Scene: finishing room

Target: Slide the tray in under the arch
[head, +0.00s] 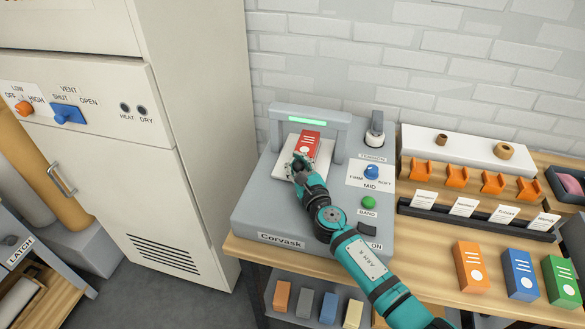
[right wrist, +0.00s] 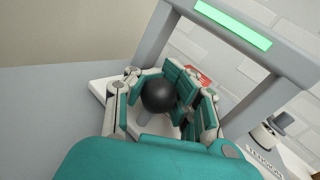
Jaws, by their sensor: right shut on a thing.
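The white tray (head: 318,165) lies on the bed of the grey Corvask machine (head: 262,205), its far part at the arch. A red box with white marks (head: 308,143) is on the tray. The grey arch (head: 341,139) stands over the bed with a lit green strip. My right gripper (head: 300,165) is shut on the tray's black knob (right wrist: 158,95), at the tray's near side. In the right wrist view the fingers wrap around the knob, and the box shows only partly behind them. My left gripper is not in view.
On the machine's right are a tension dial (head: 371,172), a green band button (head: 368,202) and a grey post (head: 375,130). Orange, blue and green boxes (head: 520,273) stand on the wooden bench to the right. A tall cream cabinet (head: 195,120) stands left.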

